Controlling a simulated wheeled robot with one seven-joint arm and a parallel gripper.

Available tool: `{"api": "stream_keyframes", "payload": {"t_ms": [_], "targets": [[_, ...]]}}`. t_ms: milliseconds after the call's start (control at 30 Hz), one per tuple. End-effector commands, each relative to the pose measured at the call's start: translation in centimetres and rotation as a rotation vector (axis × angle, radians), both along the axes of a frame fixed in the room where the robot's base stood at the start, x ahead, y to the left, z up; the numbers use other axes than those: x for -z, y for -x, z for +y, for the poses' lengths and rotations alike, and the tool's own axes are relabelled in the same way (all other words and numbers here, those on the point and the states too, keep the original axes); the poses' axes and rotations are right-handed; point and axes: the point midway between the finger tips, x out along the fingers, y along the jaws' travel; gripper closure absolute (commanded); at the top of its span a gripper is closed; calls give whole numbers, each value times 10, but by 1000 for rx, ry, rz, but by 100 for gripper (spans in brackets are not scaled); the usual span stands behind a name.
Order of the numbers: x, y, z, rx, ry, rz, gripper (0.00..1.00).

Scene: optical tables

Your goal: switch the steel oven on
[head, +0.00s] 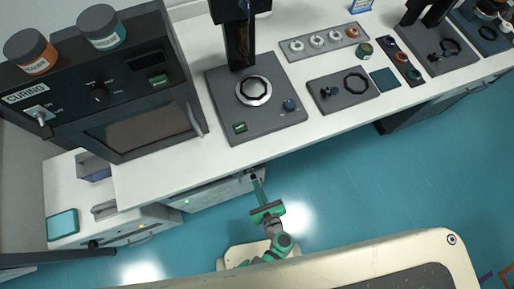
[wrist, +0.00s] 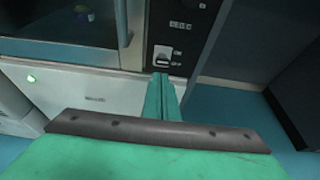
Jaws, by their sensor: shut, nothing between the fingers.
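The steel oven (head: 222,189) sits under the bench in the head view, mostly hidden by the worktop. In the wrist view its dark door window (wrist: 60,22) and upright handle (wrist: 122,22) are at the upper left. A black control panel (wrist: 182,38) is right of the door. A small pale switch (wrist: 163,54) with ON/OFF-like lettering is low on that panel; I cannot tell its position. My gripper (wrist: 160,80) is shut and empty, its fingertips just below the switch in the picture. Contact cannot be told. In the head view my gripper (head: 256,182) is at the bench front.
A dark curing oven (head: 120,100) with its own switch stands on the bench at left, two jars on top. A hotplate-like unit (head: 262,125) and trays are to its right. A green light (wrist: 31,78) glows on the white front. Blue floor (head: 350,190) is open at right.

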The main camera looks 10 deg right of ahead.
Motion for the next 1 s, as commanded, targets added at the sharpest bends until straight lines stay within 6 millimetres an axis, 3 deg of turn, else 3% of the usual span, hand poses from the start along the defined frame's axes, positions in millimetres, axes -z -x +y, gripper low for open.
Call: {"api": "stream_keyframes", "payload": {"t_ms": [600, 1000], "targets": [[-17, 0, 0, -1, 0, -2, 100], [-13, 0, -1, -2, -2, -7, 100]]}}
